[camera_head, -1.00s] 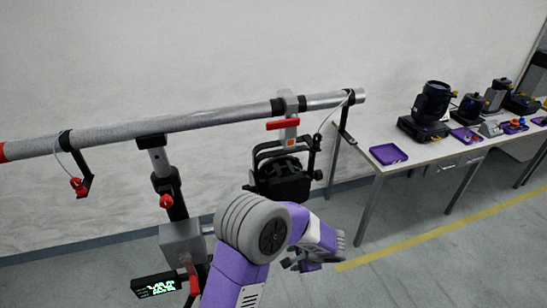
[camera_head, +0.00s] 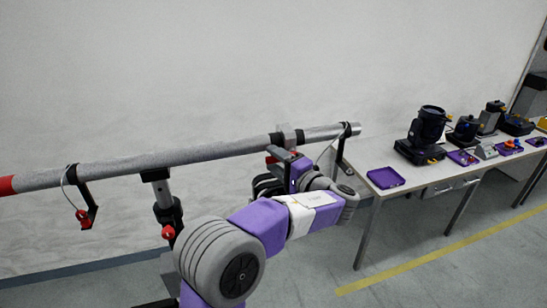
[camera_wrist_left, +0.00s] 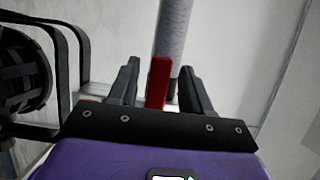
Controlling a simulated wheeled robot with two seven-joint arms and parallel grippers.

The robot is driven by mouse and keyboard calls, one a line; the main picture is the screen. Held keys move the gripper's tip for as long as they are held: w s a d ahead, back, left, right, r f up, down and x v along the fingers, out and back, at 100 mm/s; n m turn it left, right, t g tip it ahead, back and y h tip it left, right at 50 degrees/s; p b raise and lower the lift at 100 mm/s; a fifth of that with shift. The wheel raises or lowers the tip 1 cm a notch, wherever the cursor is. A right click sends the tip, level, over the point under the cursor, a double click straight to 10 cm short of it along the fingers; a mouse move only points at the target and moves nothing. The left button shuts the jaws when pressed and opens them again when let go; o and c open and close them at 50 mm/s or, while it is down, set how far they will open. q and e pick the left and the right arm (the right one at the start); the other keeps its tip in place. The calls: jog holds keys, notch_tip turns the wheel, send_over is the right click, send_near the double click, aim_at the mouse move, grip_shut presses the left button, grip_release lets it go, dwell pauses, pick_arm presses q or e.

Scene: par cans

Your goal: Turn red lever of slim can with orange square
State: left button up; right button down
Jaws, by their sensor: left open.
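The slim can (camera_head: 266,183) hangs from the silver pipe and is mostly hidden behind my left arm in the head view. Its black yoke and body also show at the left of the left wrist view (camera_wrist_left: 28,75). The red lever (camera_wrist_left: 158,82) stands between the two open fingers of my left gripper (camera_wrist_left: 158,85), with gaps on both sides. In the head view a bit of the red lever (camera_head: 271,158) shows beside my left gripper (camera_head: 285,157). My right gripper is not in view.
The pipe (camera_head: 220,151) runs across the wall, with a black clamp and red knob (camera_head: 83,213) at its left. A table (camera_head: 420,178) at the right carries a purple tray (camera_head: 386,178) and black stage lights (camera_head: 422,140).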

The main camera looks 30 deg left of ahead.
pick_arm(q)
jog(key=shift+w+a, duration=0.2)
jog(key=shift+a, duration=0.35)
jog(key=shift+c, duration=0.2)
grip_shut()
